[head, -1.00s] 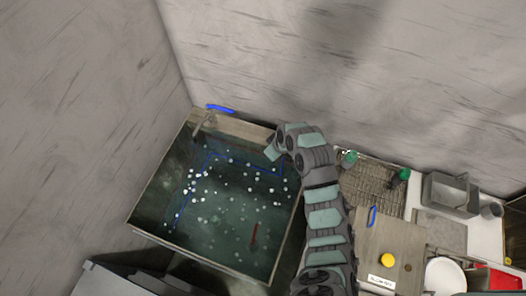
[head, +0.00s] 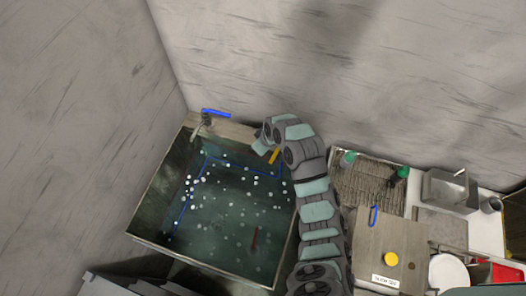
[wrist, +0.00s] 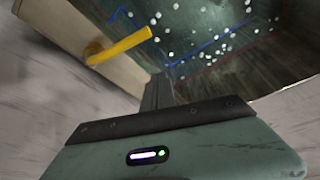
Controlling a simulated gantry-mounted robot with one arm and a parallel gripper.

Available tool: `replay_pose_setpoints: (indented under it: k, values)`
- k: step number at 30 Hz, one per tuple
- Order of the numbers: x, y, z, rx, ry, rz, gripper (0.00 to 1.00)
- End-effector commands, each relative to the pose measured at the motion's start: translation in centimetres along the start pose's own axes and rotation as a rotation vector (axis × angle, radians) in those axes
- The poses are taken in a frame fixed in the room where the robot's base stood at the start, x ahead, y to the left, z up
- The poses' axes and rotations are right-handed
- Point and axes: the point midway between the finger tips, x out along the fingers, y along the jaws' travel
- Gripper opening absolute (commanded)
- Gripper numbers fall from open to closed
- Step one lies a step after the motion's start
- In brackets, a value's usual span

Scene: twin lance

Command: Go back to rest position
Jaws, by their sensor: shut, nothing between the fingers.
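My arm rises from the lower middle in the head view and bends over the far right part of the water basin (head: 160,240). In the wrist view, my gripper (wrist: 155,92) shows as dark, narrow fingers close together beyond the grey-green housing. They are shut and hold nothing. In the head view the fingertips cannot be made out. A yellow lever (head: 275,156) shows just beside the arm's bent end. It also shows in the wrist view (wrist: 120,45), apart from the fingers.
To the right are a ribbed tray (head: 368,190), a board with a yellow knob (head: 391,259), a metal sink (head: 448,190) and a white plate (head: 447,271).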

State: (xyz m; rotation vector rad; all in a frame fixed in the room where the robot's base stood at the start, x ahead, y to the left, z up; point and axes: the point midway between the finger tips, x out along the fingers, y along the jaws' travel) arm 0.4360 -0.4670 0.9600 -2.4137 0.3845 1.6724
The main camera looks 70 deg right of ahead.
Motion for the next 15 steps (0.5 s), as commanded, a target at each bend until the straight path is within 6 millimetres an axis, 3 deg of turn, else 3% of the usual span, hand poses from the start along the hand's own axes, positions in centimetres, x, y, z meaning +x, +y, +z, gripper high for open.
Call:
replay_pose_setpoints:
  k: [9,15]
  values:
    - [-5.7,0.7,0.1,0.002,0.001,0.005,0.0]
    - [-8.0,0.8,0.0,0.001,0.0,0.003,0.0]
